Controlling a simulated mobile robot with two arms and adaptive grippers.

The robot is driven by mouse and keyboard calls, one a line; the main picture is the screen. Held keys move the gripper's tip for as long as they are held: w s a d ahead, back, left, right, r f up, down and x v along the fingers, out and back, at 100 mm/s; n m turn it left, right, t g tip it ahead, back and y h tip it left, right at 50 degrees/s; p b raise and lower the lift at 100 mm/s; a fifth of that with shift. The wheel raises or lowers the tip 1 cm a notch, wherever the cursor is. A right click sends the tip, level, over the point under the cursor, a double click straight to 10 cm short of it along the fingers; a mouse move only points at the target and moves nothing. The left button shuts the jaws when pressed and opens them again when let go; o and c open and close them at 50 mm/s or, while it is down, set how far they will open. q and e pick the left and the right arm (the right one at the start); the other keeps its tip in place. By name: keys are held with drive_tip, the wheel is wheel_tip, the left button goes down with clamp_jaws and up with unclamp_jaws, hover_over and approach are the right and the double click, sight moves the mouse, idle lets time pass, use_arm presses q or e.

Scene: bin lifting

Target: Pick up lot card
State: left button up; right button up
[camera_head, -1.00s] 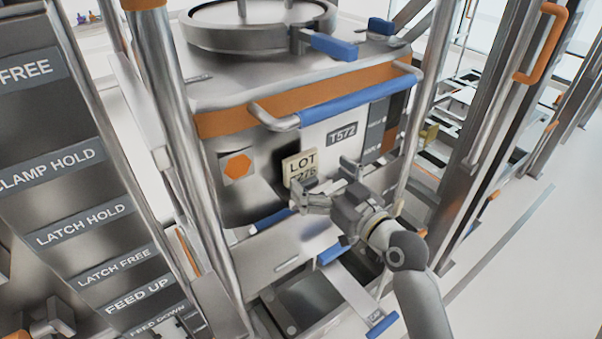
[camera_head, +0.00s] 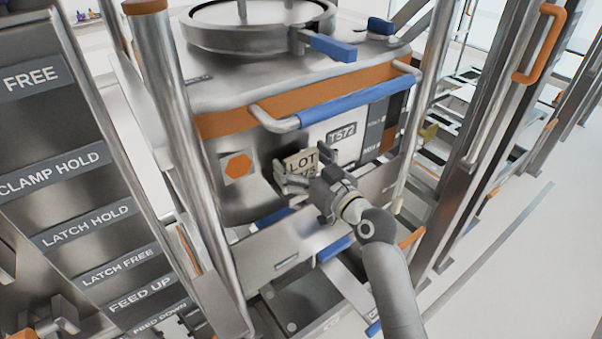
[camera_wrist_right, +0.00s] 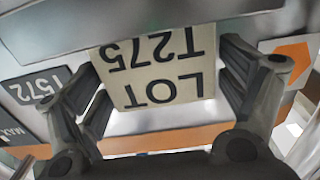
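The lot card (camera_head: 301,163) is a cream plate with dark lettering "LOT" on the front of the steel bin, beside the T572 label. In the right wrist view the card (camera_wrist_right: 160,70) appears upside down, reading "LOT T275". My right gripper (camera_head: 308,170) is at the card, and its fingers partly cover the card's lower part in the head view. In the right wrist view the open fingers (camera_wrist_right: 168,95) stand on either side of the card, close to its edges. I cannot tell whether either finger touches it. My left gripper is not in view.
The bin (camera_head: 235,195) has an orange band and a blue-sleeved handle (camera_head: 345,105) just above the card. Steel posts (camera_head: 175,120) stand left and right of it. A labelled panel (camera_head: 65,170) is at the left. Open floor (camera_head: 510,280) lies at the right.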

drive_tip(key=c, duration=0.7)
drive_tip(key=shift+r, duration=0.1)
